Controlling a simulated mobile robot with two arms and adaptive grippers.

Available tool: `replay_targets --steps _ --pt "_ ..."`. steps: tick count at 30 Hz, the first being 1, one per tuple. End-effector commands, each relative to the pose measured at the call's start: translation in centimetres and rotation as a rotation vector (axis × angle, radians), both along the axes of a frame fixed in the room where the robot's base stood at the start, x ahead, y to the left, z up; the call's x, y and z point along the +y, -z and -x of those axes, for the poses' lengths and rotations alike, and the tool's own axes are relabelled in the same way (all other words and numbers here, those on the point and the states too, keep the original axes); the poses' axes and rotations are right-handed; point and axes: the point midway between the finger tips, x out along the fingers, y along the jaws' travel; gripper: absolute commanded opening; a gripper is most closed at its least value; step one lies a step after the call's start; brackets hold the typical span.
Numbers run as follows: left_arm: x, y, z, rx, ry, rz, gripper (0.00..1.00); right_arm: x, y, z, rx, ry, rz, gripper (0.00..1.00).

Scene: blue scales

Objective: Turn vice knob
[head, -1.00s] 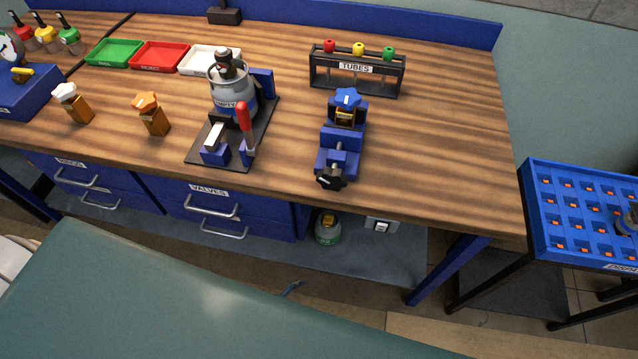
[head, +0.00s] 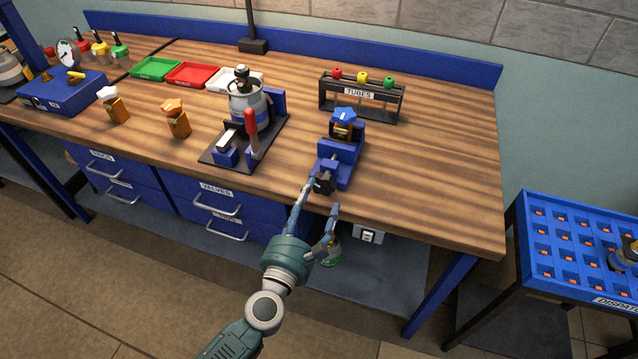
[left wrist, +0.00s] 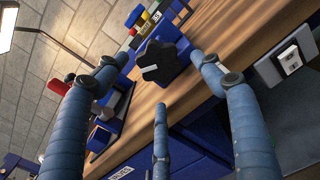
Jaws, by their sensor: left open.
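The blue vice (head: 337,168) stands near the front edge of the wooden bench, with a brass part under a blue cap (head: 345,115) at its far end. Its black vice knob (head: 323,183) faces the bench's front edge. The knob also shows in the left wrist view (left wrist: 160,62), dark and lobed with a white mark. My left gripper (head: 321,197) is open in front of the knob, its blue fingers spread. In the left wrist view the knob appears between the two upper fingers; I cannot tell whether any finger touches it. My right gripper is not in view.
A clamp stand with a grey canister (head: 247,101) and a red lever (head: 251,128) stands left of the vice. A TUBES rack (head: 358,94) is behind it. A blue dispatch tray (head: 528,225) is at right. Bench space right of the vice is clear.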

Motion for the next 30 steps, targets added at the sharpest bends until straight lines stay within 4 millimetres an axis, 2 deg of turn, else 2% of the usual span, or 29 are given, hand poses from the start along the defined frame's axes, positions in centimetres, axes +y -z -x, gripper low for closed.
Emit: replay_targets --steps 3,9,14,21,23,28,30 --pt "-0.7 -0.2 -2.3 -0.003 0.000 -0.002 0.68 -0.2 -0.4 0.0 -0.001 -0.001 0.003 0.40" --pt "-1.6 0.0 -4.8 -0.001 0.000 -0.003 0.68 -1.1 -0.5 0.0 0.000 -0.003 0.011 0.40" --pt "-1.8 0.0 -5.6 -0.001 0.000 -0.002 0.68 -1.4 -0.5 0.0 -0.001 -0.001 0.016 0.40" --pt "-1.9 0.0 -5.7 0.001 0.001 -0.002 0.68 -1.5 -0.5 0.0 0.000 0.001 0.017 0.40" --pt "-1.9 0.0 -5.7 0.000 0.001 -0.003 0.60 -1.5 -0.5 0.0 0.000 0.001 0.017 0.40" --pt "-1.8 0.1 -5.6 0.001 0.000 -0.004 0.26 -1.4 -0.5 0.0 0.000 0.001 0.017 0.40" --pt "-1.8 0.2 -5.6 0.002 0.001 -0.004 0.23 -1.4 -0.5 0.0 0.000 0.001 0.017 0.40"
